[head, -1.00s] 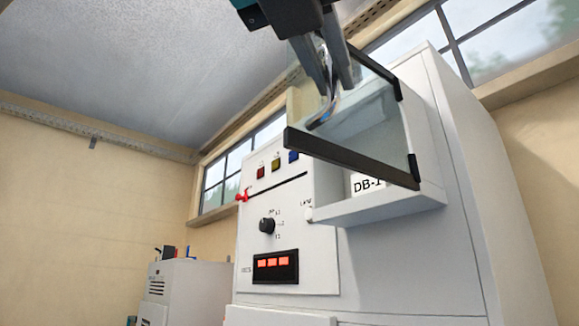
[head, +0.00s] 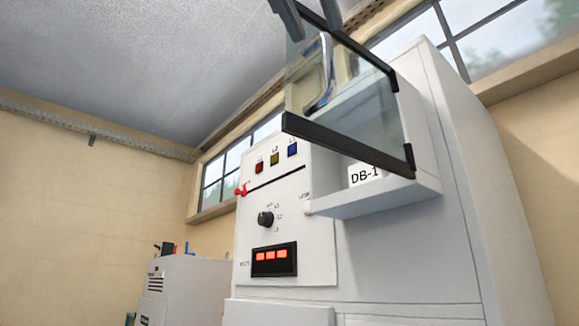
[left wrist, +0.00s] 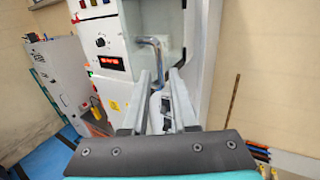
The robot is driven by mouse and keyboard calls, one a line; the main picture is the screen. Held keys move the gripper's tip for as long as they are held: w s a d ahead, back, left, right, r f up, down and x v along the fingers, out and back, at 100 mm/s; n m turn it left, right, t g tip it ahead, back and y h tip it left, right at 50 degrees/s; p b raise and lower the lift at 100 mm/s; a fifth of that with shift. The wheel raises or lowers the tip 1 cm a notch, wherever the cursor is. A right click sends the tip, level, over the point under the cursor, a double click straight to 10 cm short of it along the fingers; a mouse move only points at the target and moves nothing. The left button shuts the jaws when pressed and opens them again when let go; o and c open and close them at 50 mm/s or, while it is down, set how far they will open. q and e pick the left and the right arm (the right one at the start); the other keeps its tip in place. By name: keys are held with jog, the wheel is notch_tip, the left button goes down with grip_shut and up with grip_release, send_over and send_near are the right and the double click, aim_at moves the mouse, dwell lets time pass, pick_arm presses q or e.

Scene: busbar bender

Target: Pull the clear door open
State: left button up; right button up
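The clear door (head: 365,98) is a see-through pane with black top and bottom edges. It stands swung open, out from the white box marked DB-1 (head: 385,195) on the machine's front. Its bent chrome handle (head: 327,70) is on the pane near the free edge. My left gripper (head: 308,14) is at the top of the head view, above the handle and apart from it, partly cut off. In the left wrist view its two fingers (left wrist: 159,73) are spread, with the handle (left wrist: 156,50) ahead and nothing held. My right gripper is in neither view.
The white machine has a panel with coloured lamps (head: 275,160), a black knob (head: 265,219) and a red display (head: 273,259). A smaller white cabinet (head: 185,290) stands at the left. Open air lies left of the door.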

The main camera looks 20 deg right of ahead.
pick_arm(q)
jog(key=b+v, duration=0.1)
jog(key=v, duration=0.8)
dwell(0.3)
